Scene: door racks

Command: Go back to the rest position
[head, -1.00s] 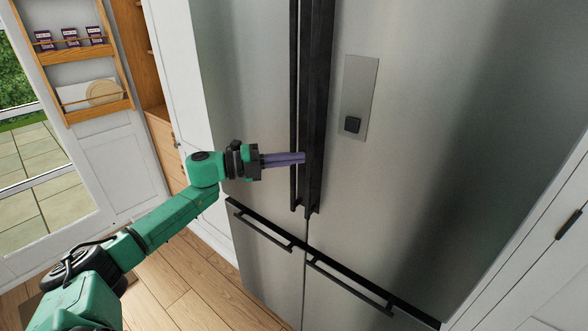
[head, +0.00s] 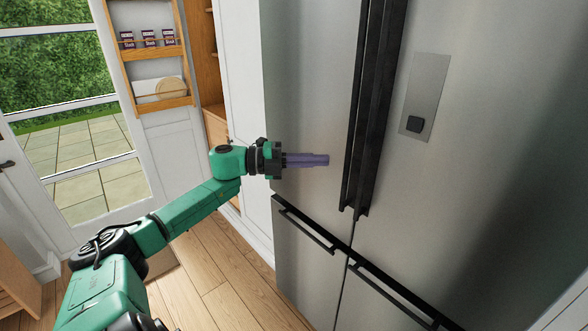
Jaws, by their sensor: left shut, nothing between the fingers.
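My left gripper (head: 326,160) is shut and empty, with its purple fingers together. It is in front of the steel left door of the fridge (head: 310,105), to the left of the long dark vertical handles (head: 372,110). A gap shows between the fingertips and the handles in the picture. The left arm reaches in from the lower left, stretched forward. My right gripper is not in view.
The fridge has lower drawers with dark bar handles (head: 306,229). A wooden door rack (head: 150,50) with several small boxes and a round board hangs on the white door at the left. Open wooden floor (head: 225,290) lies below the arm.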

